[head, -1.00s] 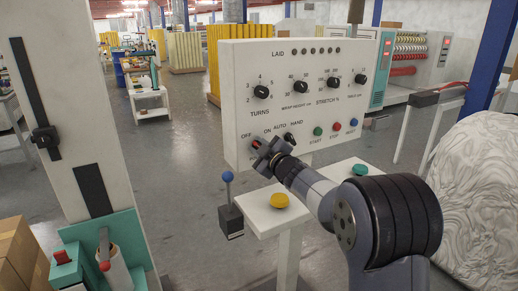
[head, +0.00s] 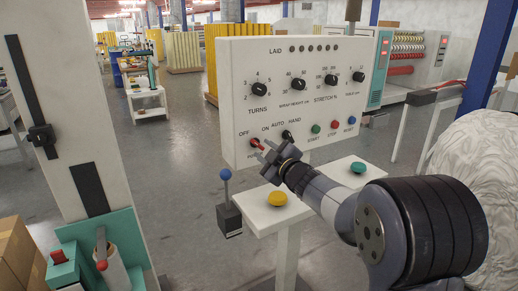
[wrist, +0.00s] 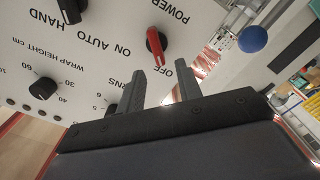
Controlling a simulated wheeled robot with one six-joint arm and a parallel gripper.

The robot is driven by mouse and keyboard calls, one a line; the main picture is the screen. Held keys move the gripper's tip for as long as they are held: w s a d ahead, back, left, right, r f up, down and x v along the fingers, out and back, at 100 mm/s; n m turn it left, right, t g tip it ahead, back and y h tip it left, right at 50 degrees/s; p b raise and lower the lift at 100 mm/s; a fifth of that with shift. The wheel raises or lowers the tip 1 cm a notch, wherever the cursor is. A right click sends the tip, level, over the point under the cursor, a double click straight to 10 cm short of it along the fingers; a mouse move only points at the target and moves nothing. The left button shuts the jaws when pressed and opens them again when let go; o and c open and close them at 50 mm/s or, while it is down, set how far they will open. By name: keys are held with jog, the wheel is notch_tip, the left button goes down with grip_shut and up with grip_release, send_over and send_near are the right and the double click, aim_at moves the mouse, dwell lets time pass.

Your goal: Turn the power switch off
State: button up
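The power switch (head: 255,143) is a red bar knob at the lower left of the white control panel (head: 230,90), between the OFF and ON labels. In the wrist view, where the panel appears upside down, the power switch (wrist: 156,42) has its bar slanting toward the OFF label. My gripper (head: 267,152) is just in front of the switch, pointed at the panel. In the wrist view my gripper (wrist: 162,72) has its two fingers apart with nothing held between them. The switch lies just beyond the fingertips and appears clear of them.
The AUTO/HAND knob (head: 288,135) is right of the power switch, with green, red and blue buttons beyond it. Below are a yellow button (head: 277,198), a green button (head: 358,167) and a blue-tipped lever (head: 226,175). A white mast (head: 70,110) stands at left.

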aim_at(256, 144)
jog(key=v, duration=0.5)
jog(key=shift+s+d, duration=0.2)
jog(key=shift+s, duration=0.05)
jog(key=shift+w+a, duration=0.1)
jog(key=p+x, duration=0.1)
jog(key=x, duration=0.9)
jog(key=shift+w+a, duration=0.2)
jog(key=shift+w, duration=0.05)
jog(key=shift+r, duration=0.1)
jog(key=shift+s+d, duration=0.1)
